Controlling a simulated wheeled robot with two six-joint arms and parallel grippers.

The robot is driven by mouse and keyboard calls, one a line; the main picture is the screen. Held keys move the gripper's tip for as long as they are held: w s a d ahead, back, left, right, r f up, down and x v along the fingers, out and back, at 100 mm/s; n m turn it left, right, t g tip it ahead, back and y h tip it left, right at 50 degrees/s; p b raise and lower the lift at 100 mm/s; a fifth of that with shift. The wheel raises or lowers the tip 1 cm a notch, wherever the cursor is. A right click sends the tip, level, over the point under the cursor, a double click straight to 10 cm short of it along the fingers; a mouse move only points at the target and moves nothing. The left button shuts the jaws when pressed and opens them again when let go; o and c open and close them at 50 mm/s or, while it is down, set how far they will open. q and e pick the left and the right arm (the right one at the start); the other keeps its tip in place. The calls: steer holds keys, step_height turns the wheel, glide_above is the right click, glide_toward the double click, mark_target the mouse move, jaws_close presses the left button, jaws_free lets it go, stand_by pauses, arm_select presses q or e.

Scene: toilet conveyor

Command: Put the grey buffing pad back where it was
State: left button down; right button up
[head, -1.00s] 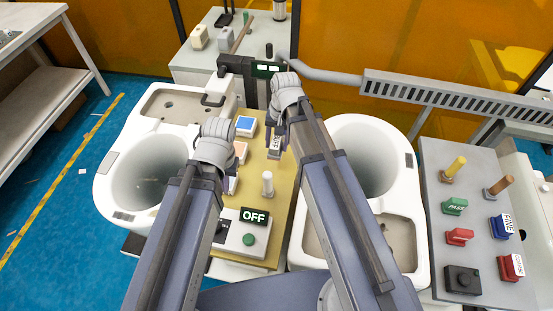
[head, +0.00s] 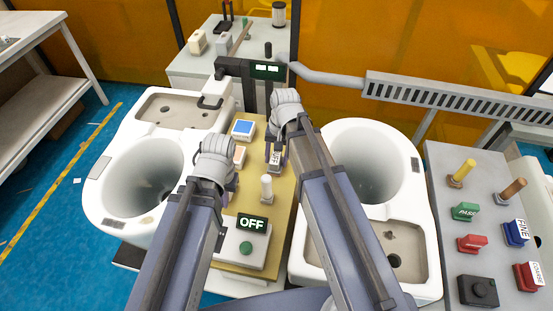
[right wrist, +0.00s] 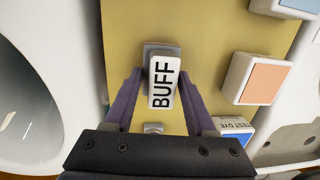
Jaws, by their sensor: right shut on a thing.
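The grey buffing pad, a block with a white face marked BUFF (right wrist: 162,82), is between the fingers of my right gripper (right wrist: 160,95), which is shut on it. In the head view the pad (head: 275,157) shows below my right wrist, over the tan board (head: 283,215). A grey edge shows behind the label; whether the pad touches the board cannot be told. My left gripper (head: 233,183) is over the left side of the board, its fingers mostly hidden by its own wrist.
On the board are a blue-topped block (head: 243,129), an orange-topped block (right wrist: 263,82), a white peg (head: 266,188) and a control box with an OFF sign (head: 252,224). White toilets stand left (head: 98,205) and right (head: 425,225). A grey panel (head: 455,215) holds coloured handles.

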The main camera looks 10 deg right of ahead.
arm_select(q)
steer(key=shift+f, duration=0.1)
arm_select(e)
steer(key=shift+f, duration=0.15)
steer(key=o, duration=1.3)
step_height(320, 180, up, 12)
steer(key=d+p, duration=0.1)
steer(key=p, duration=1.1)
steer(key=n+h, duration=0.2)
steer(key=n, duration=0.5)
glide_above(266, 181)
steer(key=shift+w, duration=0.45)
steer(key=shift+s+a+n+h, duration=0.1)
steer(key=shift+s+n+h, duration=0.2)
steer(key=shift+s+n, duration=0.15)
arm_select(q)
step_height(266, 181, up, 12)
arm_select(e)
steer(key=shift+w, duration=0.1)
arm_select(q)
steer(key=shift+f+b, duration=0.8)
steer(key=shift+b, duration=0.1)
arm_select(e)
steer(key=shift+f, duration=0.8)
